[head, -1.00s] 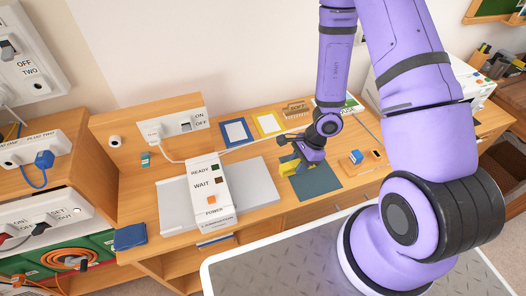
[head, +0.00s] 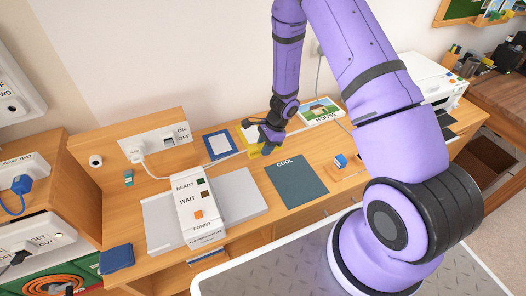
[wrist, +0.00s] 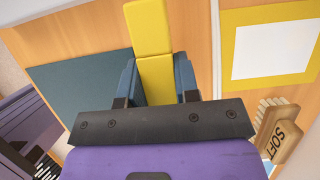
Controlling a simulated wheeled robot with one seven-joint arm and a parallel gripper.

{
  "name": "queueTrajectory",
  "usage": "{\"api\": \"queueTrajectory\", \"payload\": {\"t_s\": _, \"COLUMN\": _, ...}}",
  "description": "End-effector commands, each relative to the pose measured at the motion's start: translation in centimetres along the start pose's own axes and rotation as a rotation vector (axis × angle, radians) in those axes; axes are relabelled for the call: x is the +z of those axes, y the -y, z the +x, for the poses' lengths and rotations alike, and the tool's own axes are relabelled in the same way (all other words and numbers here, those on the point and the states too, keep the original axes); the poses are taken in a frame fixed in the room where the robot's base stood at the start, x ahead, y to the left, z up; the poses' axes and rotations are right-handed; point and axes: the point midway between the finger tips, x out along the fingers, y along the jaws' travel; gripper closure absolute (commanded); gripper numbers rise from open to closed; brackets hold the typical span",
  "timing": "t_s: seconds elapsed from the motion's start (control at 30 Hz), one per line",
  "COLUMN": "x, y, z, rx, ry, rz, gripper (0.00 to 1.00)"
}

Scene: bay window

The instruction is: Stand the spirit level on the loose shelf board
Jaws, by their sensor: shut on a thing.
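My gripper (head: 268,140) is shut on a yellow block (head: 254,150), over the back of the desk, beyond the dark COOL mat (head: 297,184). In the wrist view the fingers of my gripper (wrist: 157,78) press the sides of the yellow block (wrist: 152,40), which reaches out ahead of them with a crease across it. No vial shows on it, so I cannot tell whether it is the spirit level. I cannot make out a loose shelf board in any view.
A yellow-edged sheet (wrist: 231,70) and a wooden SOFT brush (wrist: 279,136) lie close beside my gripper. A blue-edged sheet (head: 219,145), a white laminator (head: 196,210) and a HOUSE picture (head: 321,110) are around. The COOL mat is bare.

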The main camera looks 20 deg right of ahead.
Motion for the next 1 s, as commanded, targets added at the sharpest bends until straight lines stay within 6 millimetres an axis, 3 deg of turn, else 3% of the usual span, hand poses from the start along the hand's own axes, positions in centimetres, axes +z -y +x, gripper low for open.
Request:
{"api": "queueTrajectory", "payload": {"t_s": 0.2, "x": 0.1, "y": 1.3, "z": 0.2, "rx": 0.000, "ry": -0.001, "rz": -0.002, "gripper": 0.95}}
{"api": "queueTrajectory", "payload": {"t_s": 0.47, "x": -1.3, "y": 1.2, "z": 3.2, "rx": 0.002, "ry": 0.001, "rz": 0.001, "gripper": 0.95}}
{"api": "queueTrajectory", "payload": {"t_s": 0.83, "x": -1.4, "y": 1.2, "z": 3.6, "rx": 0.000, "ry": 0.000, "rz": 0.002, "gripper": 0.95}}
{"api": "queueTrajectory", "payload": {"t_s": 0.87, "x": -1.4, "y": 1.2, "z": 3.6, "rx": 0.000, "ry": 0.000, "rz": 0.001, "gripper": 0.68}}
{"api": "queueTrajectory", "payload": {"t_s": 0.97, "x": -1.4, "y": 1.2, "z": 3.6, "rx": 0.000, "ry": 0.000, "rz": 0.001, "gripper": 0.45}}
{"api": "queueTrajectory", "payload": {"t_s": 1.0, "x": -1.4, "y": 1.2, "z": 3.6, "rx": 0.000, "ry": 0.000, "rz": 0.001, "gripper": 0.45}}
